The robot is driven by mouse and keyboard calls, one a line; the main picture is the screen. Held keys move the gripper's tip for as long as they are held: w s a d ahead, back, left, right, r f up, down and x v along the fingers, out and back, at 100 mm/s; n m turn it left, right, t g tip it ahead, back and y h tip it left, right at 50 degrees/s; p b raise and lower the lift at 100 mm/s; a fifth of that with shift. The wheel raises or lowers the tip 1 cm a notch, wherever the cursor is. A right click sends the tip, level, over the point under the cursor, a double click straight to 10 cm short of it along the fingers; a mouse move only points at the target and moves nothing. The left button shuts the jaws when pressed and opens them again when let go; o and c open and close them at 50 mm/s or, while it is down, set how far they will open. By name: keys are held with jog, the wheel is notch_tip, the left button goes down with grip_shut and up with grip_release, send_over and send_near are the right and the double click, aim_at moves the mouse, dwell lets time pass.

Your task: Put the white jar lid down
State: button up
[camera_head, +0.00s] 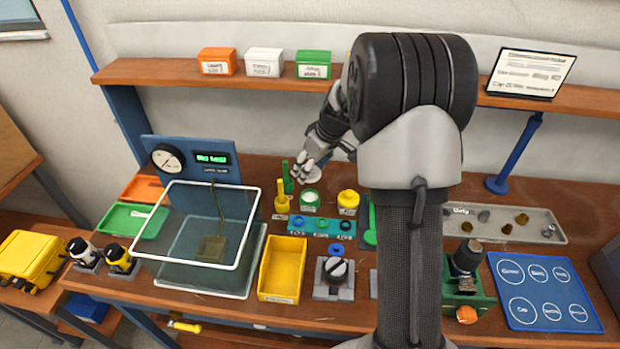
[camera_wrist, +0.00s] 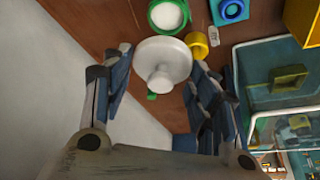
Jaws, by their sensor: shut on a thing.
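The white jar lid (camera_wrist: 176,55) is a round disc with a knob, held between the two fingers of my gripper (camera_wrist: 161,62) in the wrist view. The knob points toward the wrist camera. In the head view my gripper (camera_head: 316,158) is over the back of the bench, and the pale lid (camera_head: 319,173) shows partly under it. A green-rimmed jar with a white top or filling (camera_head: 310,198) stands just in front of the lid; it also shows in the wrist view (camera_wrist: 168,15). I cannot tell the gap between lid and bench.
A yellow vessel (camera_head: 281,203) and a green one (camera_head: 288,180) stand left of the jar, a yellow-topped jar (camera_head: 348,200) right. A teal rack (camera_head: 322,227) lies in front. A glass tank (camera_head: 205,265) is left. A shelf (camera_head: 150,72) runs behind. My arm hides part of the bench.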

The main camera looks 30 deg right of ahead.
notch_tip(320, 180, up, 10)
jog(key=shift+f+p, duration=0.1)
jog(key=shift+p, duration=1.05)
jog(key=shift+w+d, duration=0.1)
jog(key=shift+w, duration=0.05)
jog(key=w+d+f+m+h+b, duration=0.1)
jog(key=w+d+f+m, duration=0.15)
jog(key=f, duration=0.35)
jog(key=w+d+f+m+h+b, duration=0.1)
jog(key=w+d+f+m, duration=0.1)
jog(key=w+f, duration=0.3)
jog(key=b, duration=0.2)
send_over(313, 185)
notch_tip(313, 185, down, 6)
jog(key=shift+r, duration=0.1)
jog(key=shift+f+b, duration=0.45)
jog(key=shift+f, duration=2.15)
jog(key=shift+f+b, duration=0.25)
jog(key=shift+b, duration=0.05)
jog(key=o, duration=0.7)
jog(key=shift+s+f, duration=0.1)
jog(key=shift+o, duration=0.4)
